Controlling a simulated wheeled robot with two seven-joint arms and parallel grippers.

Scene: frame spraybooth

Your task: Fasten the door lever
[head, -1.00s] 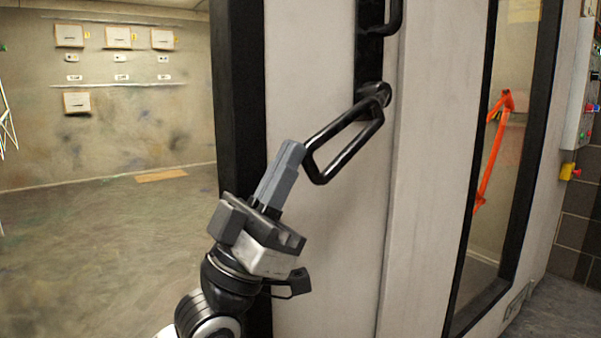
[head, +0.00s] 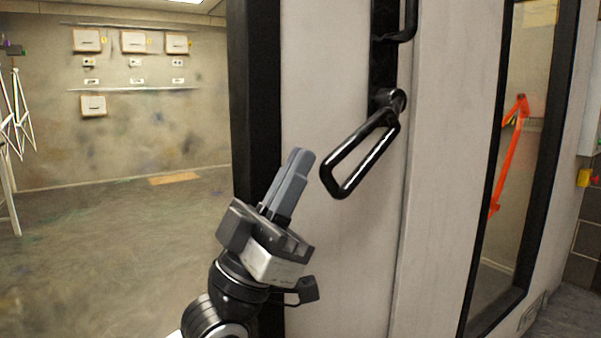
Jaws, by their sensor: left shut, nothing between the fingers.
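The door lever (head: 341,174) is a black loop handle on the pale door panel (head: 330,60). It hangs from a round pivot at its upper right and slants down to the left. My left gripper (head: 299,158) is left of the lever's lower end, with a gap between them in the picture. Its grey fingers are shut, point upward and hold nothing. My right gripper is not in view.
A fixed black handle (head: 409,20) is above the lever. A dark door edge (head: 254,100) runs down the panel's left side. A window with an orange item (head: 510,155) is at right. Open floor (head: 120,240) lies to the left.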

